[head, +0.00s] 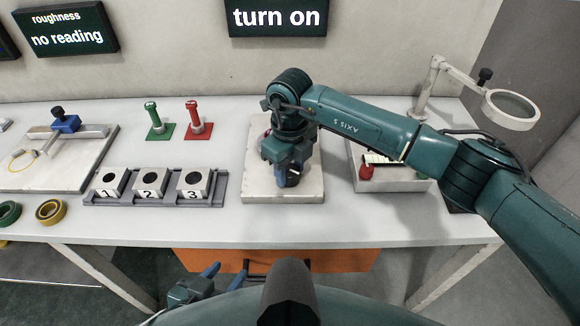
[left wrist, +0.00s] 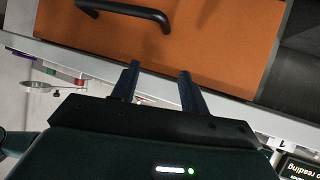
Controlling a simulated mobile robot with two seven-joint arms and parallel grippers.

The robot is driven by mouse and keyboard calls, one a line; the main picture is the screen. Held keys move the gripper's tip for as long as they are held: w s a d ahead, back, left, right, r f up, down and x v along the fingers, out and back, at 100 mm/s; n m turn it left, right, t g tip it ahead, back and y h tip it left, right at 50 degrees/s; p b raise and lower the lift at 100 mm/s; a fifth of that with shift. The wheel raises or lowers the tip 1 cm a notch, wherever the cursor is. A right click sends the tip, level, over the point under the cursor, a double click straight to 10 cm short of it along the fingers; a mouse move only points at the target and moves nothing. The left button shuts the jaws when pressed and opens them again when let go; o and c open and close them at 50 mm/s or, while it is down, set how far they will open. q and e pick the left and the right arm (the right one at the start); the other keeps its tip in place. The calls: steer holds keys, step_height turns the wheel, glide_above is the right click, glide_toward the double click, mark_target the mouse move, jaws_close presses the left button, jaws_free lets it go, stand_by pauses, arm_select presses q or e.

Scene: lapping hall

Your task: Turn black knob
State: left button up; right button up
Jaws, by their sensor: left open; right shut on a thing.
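My right gripper (head: 291,178) points down over the pale stone slab (head: 255,183) in the middle of the bench. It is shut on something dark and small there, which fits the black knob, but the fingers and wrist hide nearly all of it. I cannot tell which way the knob is turned. A dark sign (head: 278,17) on the wall reads "turn on". My left gripper (head: 228,269) is low in front of the bench, open and empty. In the left wrist view its two fingers (left wrist: 157,82) stand apart before an orange panel.
The orange drawer front (head: 300,261) has a black handle (left wrist: 125,12). Left of the slab, numbered blocks sit in a grey rack (head: 155,203). Green (head: 154,118) and red (head: 193,118) posts stand behind. A magnifier (head: 511,109) and a tray (head: 405,184) are at right.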

steer(key=c, duration=0.3)
steer(key=m+b, duration=0.1)
steer(key=m, duration=0.4)
steer(key=shift+m, duration=0.4)
steer(key=m, duration=0.4)
steer(key=shift+a, duration=0.1)
steer(key=shift+m, duration=2.1)
steer(key=o, duration=1)
steer(key=shift+c, duration=0.2)
